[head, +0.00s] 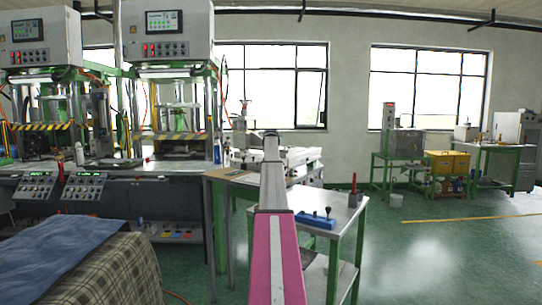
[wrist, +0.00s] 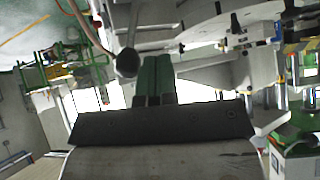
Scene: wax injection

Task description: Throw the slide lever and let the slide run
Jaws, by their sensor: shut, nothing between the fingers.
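In the wrist view, a round dark knob (wrist: 127,63) on a pale rod stands just left of my gripper (wrist: 157,58); it looks like the slide lever, though I cannot be sure. My green fingers are together with nothing between them. I cannot tell whether they touch the knob. Pale grey machine parts (wrist: 215,70) lie beyond and to the right of the fingers; which of them is the slide is unclear. In the head view, my arm hides my gripper and the lever. Pale machine parts (head: 303,155) show just right of the arm's far end.
Two presses (head: 165,85) with control panels stand at the left. A steel side table (head: 340,207) at centre right carries a blue block (head: 315,220) and a red-handled tool (head: 354,186). A checked cloth (head: 125,270) covers something at front left. The right floor is mostly open.

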